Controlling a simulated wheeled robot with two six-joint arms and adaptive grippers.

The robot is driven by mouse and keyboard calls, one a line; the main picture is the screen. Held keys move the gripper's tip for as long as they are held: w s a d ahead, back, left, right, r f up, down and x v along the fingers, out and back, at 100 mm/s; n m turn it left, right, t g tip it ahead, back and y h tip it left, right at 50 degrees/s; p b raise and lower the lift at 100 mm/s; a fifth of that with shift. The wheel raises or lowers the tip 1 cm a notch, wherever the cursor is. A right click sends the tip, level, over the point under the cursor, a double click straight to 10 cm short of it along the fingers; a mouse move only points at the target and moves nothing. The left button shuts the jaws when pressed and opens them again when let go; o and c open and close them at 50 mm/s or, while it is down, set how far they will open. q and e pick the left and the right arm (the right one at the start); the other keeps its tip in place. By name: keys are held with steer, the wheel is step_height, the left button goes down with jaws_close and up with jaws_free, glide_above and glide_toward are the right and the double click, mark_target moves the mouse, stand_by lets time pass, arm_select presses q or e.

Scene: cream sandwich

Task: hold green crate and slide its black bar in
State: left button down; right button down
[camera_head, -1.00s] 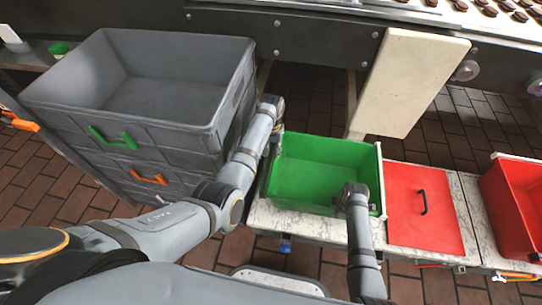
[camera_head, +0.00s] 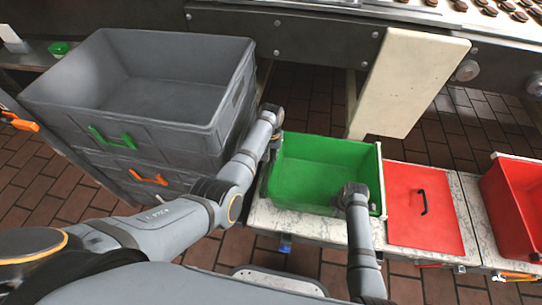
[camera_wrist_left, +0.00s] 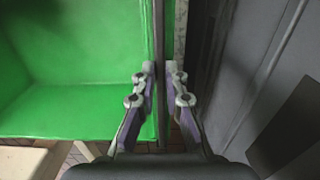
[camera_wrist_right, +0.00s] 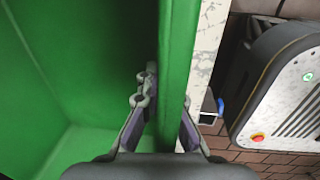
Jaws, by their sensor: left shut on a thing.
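The open green crate (camera_head: 318,179) sits on the white marbled worktop in front of me, and it fills the left of both wrist views. My left gripper (camera_wrist_left: 163,85) is at the crate's left end, one finger on each side of the end wall, shut on it. A thin dark strip (camera_wrist_left: 159,35) runs along that edge; I cannot tell if it is the black bar. My right gripper (camera_wrist_right: 167,90) straddles the crate's near wall towards the right end. Its inner finger is inside the crate; its outer fingertip is hidden by the wall.
Stacked grey crates (camera_head: 215,128) stand close beside my left arm. A red panel with a black handle (camera_head: 418,212) lies right of the green crate, and a red crate (camera_head: 516,205) is farther right. A cream board (camera_head: 405,85) stands behind.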

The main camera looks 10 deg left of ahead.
arm_select(q)
steer(key=d, duration=0.4)
steer(key=shift+d, duration=0.15)
steer(key=c, duration=1.4)
jaws_free()
